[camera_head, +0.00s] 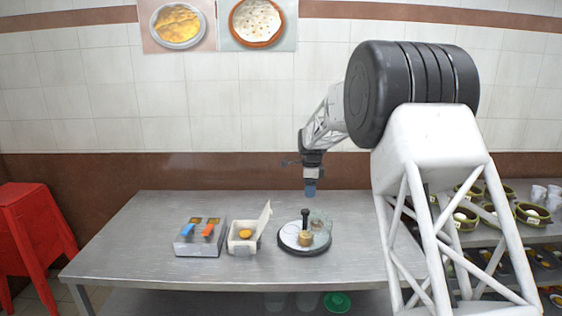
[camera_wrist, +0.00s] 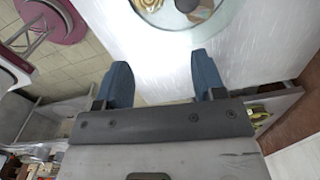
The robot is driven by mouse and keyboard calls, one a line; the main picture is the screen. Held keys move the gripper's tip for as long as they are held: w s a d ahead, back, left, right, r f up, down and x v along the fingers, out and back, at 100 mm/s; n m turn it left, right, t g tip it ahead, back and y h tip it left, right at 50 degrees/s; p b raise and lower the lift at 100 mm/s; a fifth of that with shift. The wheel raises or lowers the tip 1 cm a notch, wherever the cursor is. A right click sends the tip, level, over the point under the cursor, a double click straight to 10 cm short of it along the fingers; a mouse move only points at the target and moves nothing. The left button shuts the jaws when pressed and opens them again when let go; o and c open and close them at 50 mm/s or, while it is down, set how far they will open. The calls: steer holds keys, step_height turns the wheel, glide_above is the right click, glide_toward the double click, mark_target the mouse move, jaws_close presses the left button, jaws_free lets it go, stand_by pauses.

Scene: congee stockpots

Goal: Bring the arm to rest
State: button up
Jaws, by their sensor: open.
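My gripper (camera_head: 310,187) hangs over the metal table in the head view, pointing down, above and behind the round dark-rimmed tray. In the wrist view my gripper (camera_wrist: 160,82) shows two blue fingers spread apart with nothing between them. My white and black arm reaches in from the right side of the head view. The gripper touches nothing that I can see.
The metal table (camera_head: 140,250) holds a grey box (camera_head: 187,247) with blue and orange handles, an open white container (camera_head: 240,246), and a round tray (camera_head: 288,248) bearing a dark-handled object (camera_head: 305,238). A red stool (camera_head: 22,218) stands left. Shelves with bowls (camera_head: 533,213) stand right.

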steer(key=s+d+r+n, duration=0.2)
steer(key=s+r+n, duration=0.15)
steer(key=s, duration=0.65)
steer(key=s+d+r+n+t, duration=0.1)
steer(key=s+r+n, duration=0.3)
steer(key=s, duration=0.6)
steer(key=s+d+r+n, duration=0.2)
steer(key=s+r, duration=0.4)
steer(key=s, duration=0.4)
steer(key=s+f+n, duration=0.2)
steer(key=s+n, duration=0.1)
steer(key=s, duration=0.8)
steer(key=s+d+f+n+t, duration=0.1)
steer(key=s+f+n, duration=0.1)
steer(key=s, duration=0.9)
steer(key=s+d+f+n, duration=0.1)
steer(key=s+n, duration=0.3)
steer(key=s, duration=0.8)
steer(key=shift+f+n, duration=0.35)
steer(key=shift+f, duration=0.35)
